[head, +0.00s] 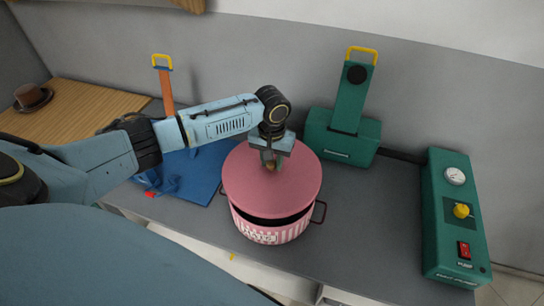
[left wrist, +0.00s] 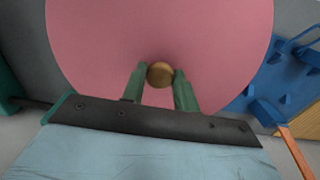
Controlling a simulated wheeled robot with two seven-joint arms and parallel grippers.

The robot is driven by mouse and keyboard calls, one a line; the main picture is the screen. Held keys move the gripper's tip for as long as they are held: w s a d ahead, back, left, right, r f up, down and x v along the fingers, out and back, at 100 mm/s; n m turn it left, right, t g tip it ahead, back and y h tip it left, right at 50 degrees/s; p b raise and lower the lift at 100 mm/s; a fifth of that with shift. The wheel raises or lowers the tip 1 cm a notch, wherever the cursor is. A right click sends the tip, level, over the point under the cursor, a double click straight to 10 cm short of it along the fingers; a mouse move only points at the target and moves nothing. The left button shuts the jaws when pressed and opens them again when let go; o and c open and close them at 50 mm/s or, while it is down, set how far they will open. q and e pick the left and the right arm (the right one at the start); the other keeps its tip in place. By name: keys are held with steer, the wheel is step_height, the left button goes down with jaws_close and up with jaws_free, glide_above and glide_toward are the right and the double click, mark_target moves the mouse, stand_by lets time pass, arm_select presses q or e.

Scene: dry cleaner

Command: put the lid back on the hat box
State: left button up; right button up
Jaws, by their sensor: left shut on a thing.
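The pink round lid (head: 245,187) is over the pink striped hat box (head: 270,229) in the head view. The lid looks tilted or raised, with a dark gap between it and the box rim at the near side. My left gripper (head: 271,165) is above the lid, shut on its small brass knob. In the left wrist view the knob (left wrist: 160,74) sits between the green fingertips, and the lid (left wrist: 220,40) fills most of the picture. The far side of the box rim is hidden by the lid. My right gripper is not in view.
The box stands on a grey counter (head: 365,225). A green press (head: 342,136) stands behind it, and a green control unit (head: 455,217) is at the right. A blue object (head: 204,178) lies at the left. A brown hat (head: 32,97) rests on a wooden top.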

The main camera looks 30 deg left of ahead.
mark_target(272, 170)
arm_select(q)
steer(key=shift+f+b, duration=1.9)
steer(key=shift+b, duration=0.45)
steer(key=shift+f, duration=0.25)
steer(key=shift+f+b, duration=0.3)
steer(key=shift+f, duration=0.55)
steer(key=shift+p, duration=1.1)
steer(key=shift+f+p, duration=0.15)
steer(key=shift+p, duration=0.3)
steer(key=shift+p, duration=0.45)
steer(key=o, duration=1.2)
steer(key=shift+c, duration=0.2)
steer(key=shift+o, duration=0.4)
